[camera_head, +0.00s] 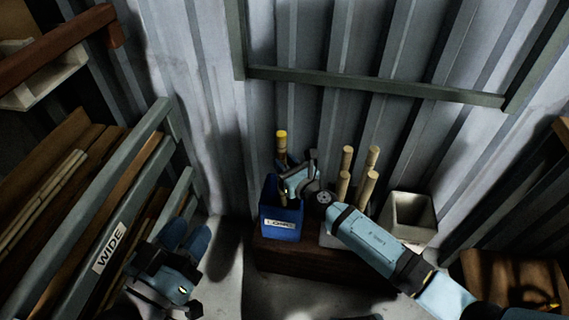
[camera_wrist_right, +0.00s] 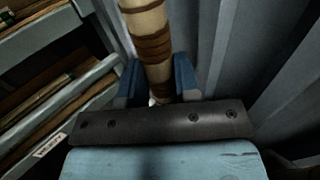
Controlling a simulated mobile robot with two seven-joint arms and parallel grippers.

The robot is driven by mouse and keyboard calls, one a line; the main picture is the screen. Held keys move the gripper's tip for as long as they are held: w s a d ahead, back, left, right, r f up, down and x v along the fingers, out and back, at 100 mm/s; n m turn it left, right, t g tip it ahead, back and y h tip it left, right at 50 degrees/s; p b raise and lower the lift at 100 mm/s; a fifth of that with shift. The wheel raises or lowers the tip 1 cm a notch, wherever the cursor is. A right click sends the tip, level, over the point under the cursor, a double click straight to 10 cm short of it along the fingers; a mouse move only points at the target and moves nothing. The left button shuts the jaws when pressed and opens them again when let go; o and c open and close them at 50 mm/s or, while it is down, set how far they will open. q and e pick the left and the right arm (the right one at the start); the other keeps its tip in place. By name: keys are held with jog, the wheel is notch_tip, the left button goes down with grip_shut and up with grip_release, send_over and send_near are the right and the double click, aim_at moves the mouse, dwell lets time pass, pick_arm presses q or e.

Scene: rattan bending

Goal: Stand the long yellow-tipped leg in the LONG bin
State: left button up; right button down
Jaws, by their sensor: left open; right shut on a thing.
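The long leg (camera_head: 281,139) has a yellow tip and stands nearly upright above the blue LONG bin (camera_head: 282,223). My right gripper (camera_head: 290,178) is shut on it over the bin's opening. In the right wrist view the leg (camera_wrist_right: 147,28), pale with brown wrapped bands, passes between the blue fingers of my right gripper (camera_wrist_right: 157,82). Its lower part shows at the bin's mouth; I cannot tell whether its end touches the bottom. My left gripper (camera_head: 186,240) is open and empty, low at the left, away from the bin.
Several plain wooden legs (camera_head: 371,160) stand upright right of the LONG bin, partly behind my right arm. A pale empty-looking bin (camera_head: 409,217) is further right. A rack labelled WIDE (camera_head: 110,248) stands at the left.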

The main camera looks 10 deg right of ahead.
jog(key=c, duration=0.8)
grip_release()
jog(key=shift+s, duration=0.1)
jog(key=shift+s+d, duration=0.2)
jog(key=shift+s, duration=0.1)
jog(key=v, duration=1.3)
jog(key=shift+p, duration=0.35)
